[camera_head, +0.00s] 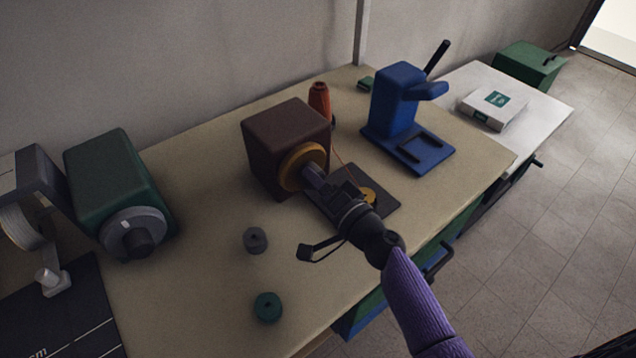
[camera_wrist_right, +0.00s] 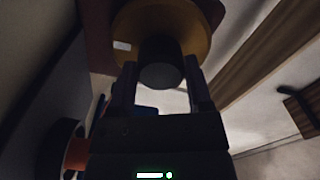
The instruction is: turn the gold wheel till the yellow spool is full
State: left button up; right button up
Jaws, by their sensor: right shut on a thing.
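The gold wheel (camera_head: 293,168) is on the front of a dark brown box machine (camera_head: 285,125). My right gripper (camera_head: 313,174) is shut on the wheel's central knob. In the right wrist view its fingers (camera_wrist_right: 160,92) lie either side of the dark round knob (camera_wrist_right: 160,62), with the gold wheel (camera_wrist_right: 195,28) behind and a pale mark on its face. The yellow spool (camera_head: 369,195) is low on the machine's dark base plate, partly hidden by my gripper; how full it is I cannot tell. An orange thread runs from a red-orange cone (camera_head: 319,98) toward it. My left gripper is not in view.
A blue press-like stand (camera_head: 392,105) is to the right, and a green machine with a grey wheel (camera_head: 105,170) to the left. A grey spool (camera_head: 255,240) and a green spool (camera_head: 267,307) sit on the tabletop in front. A white box (camera_head: 492,108) lies on the side table.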

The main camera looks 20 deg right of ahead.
jog(key=shift+m, duration=0.9)
jog(key=m, duration=0.4)
jog(key=shift+m, duration=0.3)
jog(key=m, duration=0.3)
jog(key=shift+r+m, duration=0.1)
jog(key=shift+m, duration=0.2)
jog(key=m, duration=0.3)
jog(key=shift+m+p, duration=0.4)
jog(key=m+p, duration=0.1)
jog(key=m, duration=0.2)
jog(key=shift+m, duration=0.3)
jog(key=m+p, duration=0.1)
jog(key=m, duration=0.5)
jog(key=shift+d+p, duration=0.1)
jog(key=shift+p, duration=0.3)
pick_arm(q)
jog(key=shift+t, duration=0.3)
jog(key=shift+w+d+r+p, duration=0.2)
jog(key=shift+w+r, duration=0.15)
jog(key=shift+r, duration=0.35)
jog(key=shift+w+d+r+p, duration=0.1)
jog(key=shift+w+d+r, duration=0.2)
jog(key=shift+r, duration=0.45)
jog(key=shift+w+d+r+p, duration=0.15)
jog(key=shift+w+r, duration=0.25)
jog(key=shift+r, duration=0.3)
pick_arm(e)
jog(key=shift+m, duration=1.3)
